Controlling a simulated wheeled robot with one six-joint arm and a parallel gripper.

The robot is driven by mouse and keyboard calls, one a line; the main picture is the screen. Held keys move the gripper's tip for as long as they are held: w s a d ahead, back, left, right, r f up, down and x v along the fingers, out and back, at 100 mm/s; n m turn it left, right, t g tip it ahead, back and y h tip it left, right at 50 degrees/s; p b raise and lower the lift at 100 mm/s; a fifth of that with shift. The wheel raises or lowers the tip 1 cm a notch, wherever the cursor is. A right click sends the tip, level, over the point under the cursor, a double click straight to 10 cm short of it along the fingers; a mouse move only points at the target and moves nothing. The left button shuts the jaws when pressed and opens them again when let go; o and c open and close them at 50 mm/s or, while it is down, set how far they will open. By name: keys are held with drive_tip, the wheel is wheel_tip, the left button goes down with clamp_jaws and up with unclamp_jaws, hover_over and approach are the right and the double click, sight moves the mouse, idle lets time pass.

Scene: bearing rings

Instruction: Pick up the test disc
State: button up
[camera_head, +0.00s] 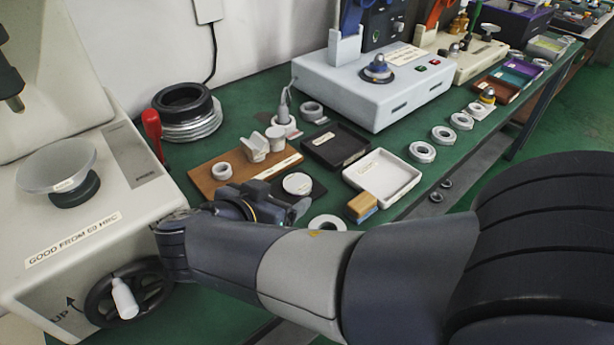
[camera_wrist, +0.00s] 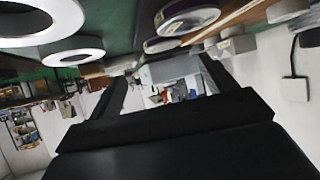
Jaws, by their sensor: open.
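A pale round disc (camera_head: 297,183) with a small label lies on a dark square pad on the green bench; it looks like the test disc, though I cannot read the label. My gripper (camera_head: 287,202) is just in front of that pad, low over the bench, and partly hides the pad's near edge. In the wrist view my gripper (camera_wrist: 165,88) shows two dark fingers spread apart with nothing between them. I cannot identify the disc for certain in the wrist view.
Left stands a hardness tester (camera_head: 85,215) with a handwheel. A wooden board (camera_head: 208,180), black tray (camera_head: 322,153), white tray (camera_head: 408,188) and tan block (camera_head: 361,207) surround the pad. A ring (camera_head: 327,223) lies near my arm. Several rings lie along the right edge.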

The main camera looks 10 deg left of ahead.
sight(297, 183)
drive_tip(key=shift+x, duration=0.85)
drive_tip(key=x, duration=0.5)
drive_tip(key=shift+w+a+f, duration=0.25)
drive_tip(key=shift+w, duration=0.05)
drive_tip(key=shift+c, duration=0.5)
drive_tip(key=c, duration=1.2)
drive_tip(key=shift+r, duration=0.1)
